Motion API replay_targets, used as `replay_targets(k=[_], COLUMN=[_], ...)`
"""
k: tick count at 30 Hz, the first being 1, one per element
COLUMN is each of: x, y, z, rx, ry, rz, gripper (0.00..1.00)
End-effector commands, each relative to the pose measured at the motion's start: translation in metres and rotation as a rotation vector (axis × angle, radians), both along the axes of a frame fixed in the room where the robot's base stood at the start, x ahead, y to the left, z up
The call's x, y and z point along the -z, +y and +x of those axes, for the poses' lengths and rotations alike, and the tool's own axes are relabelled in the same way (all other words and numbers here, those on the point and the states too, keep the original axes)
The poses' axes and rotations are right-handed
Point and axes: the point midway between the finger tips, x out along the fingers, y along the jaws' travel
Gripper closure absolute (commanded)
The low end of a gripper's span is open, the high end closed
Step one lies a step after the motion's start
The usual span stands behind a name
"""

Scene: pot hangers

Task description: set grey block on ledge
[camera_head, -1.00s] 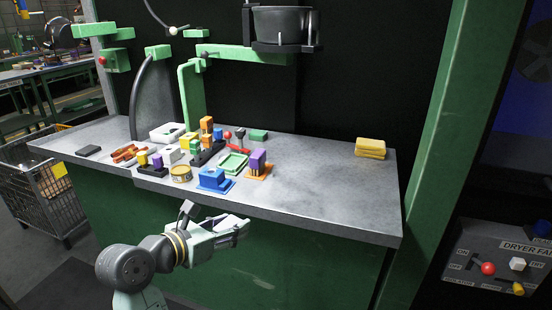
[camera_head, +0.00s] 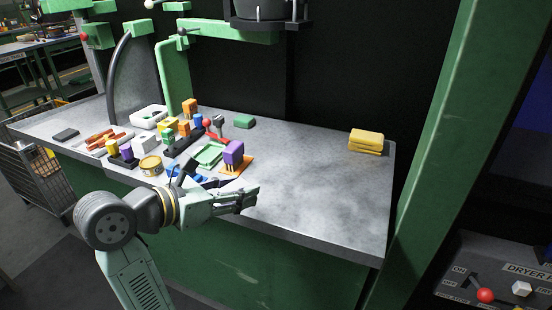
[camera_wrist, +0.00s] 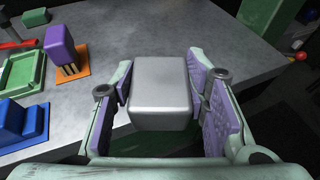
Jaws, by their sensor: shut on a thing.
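The grey block (camera_wrist: 160,88) sits between the two finger pads of my gripper (camera_wrist: 165,100) in the wrist view. My gripper is shut on it. In the head view my gripper (camera_head: 245,198) is over the front edge of the grey workbench (camera_head: 310,205), and the block is hard to make out there. The ledge cannot be singled out for certain in these frames.
A purple block (camera_head: 234,152) stands on an orange base, beside a green tray (camera_head: 209,155) and a blue block partly hidden by my arm. Yellow sponges (camera_head: 366,141) lie at the back right. The bench's right half is mostly clear. A green post (camera_head: 435,130) rises at right.

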Motion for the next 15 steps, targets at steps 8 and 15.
replay_targets(k=[8,15], x=[0.003,0.009], y=[-0.057,-0.096], z=[0.044,0.079], rx=[0.009,0.005], ry=[0.0,0.0], rz=[-0.002,-0.001], gripper=[0.99,0.99])
